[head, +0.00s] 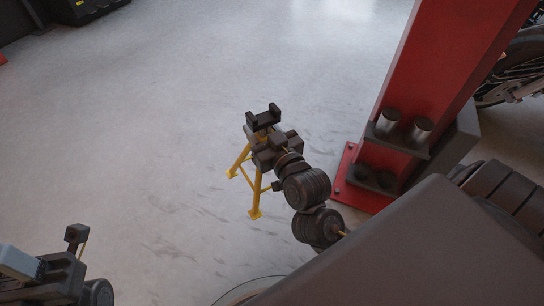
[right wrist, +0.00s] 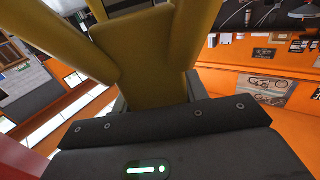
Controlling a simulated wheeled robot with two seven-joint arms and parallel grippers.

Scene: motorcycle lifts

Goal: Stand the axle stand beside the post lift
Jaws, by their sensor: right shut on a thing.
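The axle stand (head: 241,160) has yellow legs and a black saddle on top. It is upright at the middle of the head view. My right gripper (head: 268,146) is shut on its upper part, just below the saddle. Its yellow frame (right wrist: 145,50) fills the upper middle of the right wrist view, close against the gripper (right wrist: 150,105). I cannot tell whether the feet touch the floor. The red post lift (head: 430,70) stands to the right of the stand, with a gap of floor between them. My left gripper (head: 75,240) is at the lower left, partly cut off; its jaws are unclear.
The post's red base plate (head: 352,178) lies right of my right forearm. A small holder with metal cups (head: 405,138) is fixed to the post. A motorcycle wheel (head: 520,65) shows at the far right. The grey floor (head: 130,120) to the left is clear.

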